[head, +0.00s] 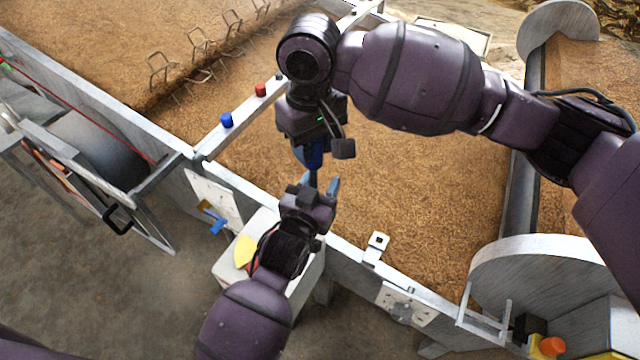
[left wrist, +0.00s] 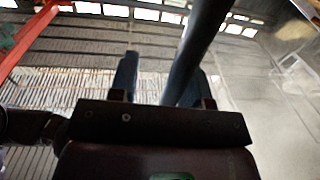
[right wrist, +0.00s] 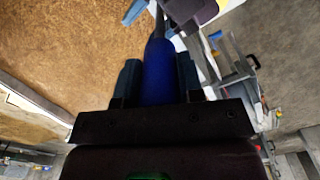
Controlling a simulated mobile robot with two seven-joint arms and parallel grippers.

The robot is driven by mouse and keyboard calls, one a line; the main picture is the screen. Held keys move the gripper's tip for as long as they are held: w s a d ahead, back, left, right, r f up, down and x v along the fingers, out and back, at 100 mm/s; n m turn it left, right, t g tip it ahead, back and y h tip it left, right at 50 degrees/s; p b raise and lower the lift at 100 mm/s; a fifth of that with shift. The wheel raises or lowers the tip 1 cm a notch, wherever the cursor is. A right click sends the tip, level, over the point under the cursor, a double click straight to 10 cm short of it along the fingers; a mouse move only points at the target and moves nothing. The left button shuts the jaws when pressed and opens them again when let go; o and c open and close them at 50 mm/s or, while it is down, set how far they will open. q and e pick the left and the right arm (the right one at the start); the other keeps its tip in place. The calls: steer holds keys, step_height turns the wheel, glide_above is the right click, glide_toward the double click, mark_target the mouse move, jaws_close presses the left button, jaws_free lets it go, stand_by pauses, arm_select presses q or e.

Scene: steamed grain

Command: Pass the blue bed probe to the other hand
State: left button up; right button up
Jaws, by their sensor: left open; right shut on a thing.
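The blue bed probe (head: 316,153) has a blue handle and a thin dark shaft, and points down. My right gripper (head: 310,150) is shut on the blue handle, which shows between its fingers in the right wrist view (right wrist: 158,70). My left gripper (head: 320,186) is just below, fingers upward and open. In the left wrist view the dark shaft (left wrist: 193,50) passes across the space by the fingers of my left gripper (left wrist: 165,78); I cannot tell whether they touch it. The lower end of the shaft is hidden in the head view.
Brown grain beds (head: 430,190) lie behind a grey metal wall. A rail carries a blue knob (head: 227,120) and a red knob (head: 260,90). A white box (head: 228,268) with a yellow item (head: 245,250) stands by my left arm. A large roller end (head: 545,275) is at right.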

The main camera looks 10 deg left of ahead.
arm_select(q)
jaws_close()
arm_select(e)
steer(key=o, duration=1)
steer(key=shift+o, duration=0.2)
steer(key=shift+r, duration=0.15)
